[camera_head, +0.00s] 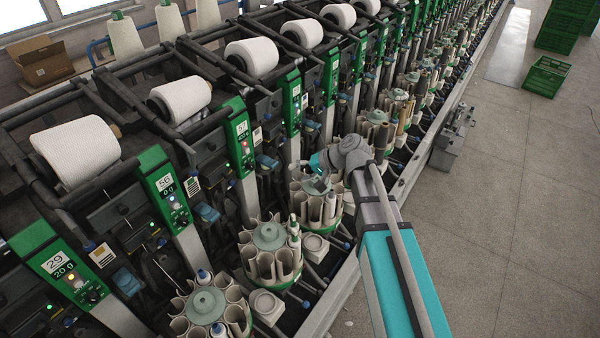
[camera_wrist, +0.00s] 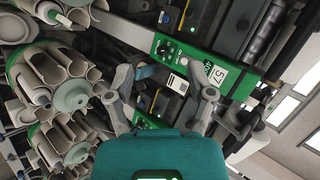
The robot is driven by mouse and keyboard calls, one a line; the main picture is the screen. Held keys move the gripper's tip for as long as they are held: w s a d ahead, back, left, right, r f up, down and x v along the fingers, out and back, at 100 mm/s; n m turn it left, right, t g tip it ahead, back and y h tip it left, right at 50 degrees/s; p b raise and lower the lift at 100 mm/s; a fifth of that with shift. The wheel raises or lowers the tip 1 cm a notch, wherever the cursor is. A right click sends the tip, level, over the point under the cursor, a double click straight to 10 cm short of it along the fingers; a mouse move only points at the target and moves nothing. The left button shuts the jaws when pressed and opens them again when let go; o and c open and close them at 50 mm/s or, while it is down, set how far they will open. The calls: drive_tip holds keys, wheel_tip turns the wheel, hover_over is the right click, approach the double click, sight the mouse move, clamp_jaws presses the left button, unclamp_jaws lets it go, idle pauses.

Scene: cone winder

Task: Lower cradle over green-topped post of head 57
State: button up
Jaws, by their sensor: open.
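Head 57 has a green panel (camera_head: 240,138) on top of a silver post (camera_head: 249,195).
Round bobbin magazines (camera_head: 270,237) line the front of the machine, and more show close at left in the wrist view (camera_wrist: 70,95). Neighbouring heads 56 (camera_head: 166,184) and 29 (camera_head: 62,266) stand at left. Green crates (camera_head: 547,76) stand far back.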

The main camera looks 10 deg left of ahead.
drive_tip(key=s+d+f+h+b, duration=0.3)
drive_tip(key=s+d+f+h, duration=0.2)
drive_tip(key=d, duration=0.8)
drive_tip(key=s+d+f+g+h+b, duration=0.1)
drive_tip(key=s+d+f+h+b, duration=0.3)
drive_tip(key=s+d+f, duration=0.3)
drive_tip(key=d+f+h, duration=0.1)
drive_tip(key=d+f, duration=0.2)
drive_tip(key=d, duration=0.3)
drive_tip(key=shift+s+d+h+b, duration=0.15)
drive_tip(key=shift+s+h+b, duration=0.15)
drive_tip(key=shift+s, duration=0.05)
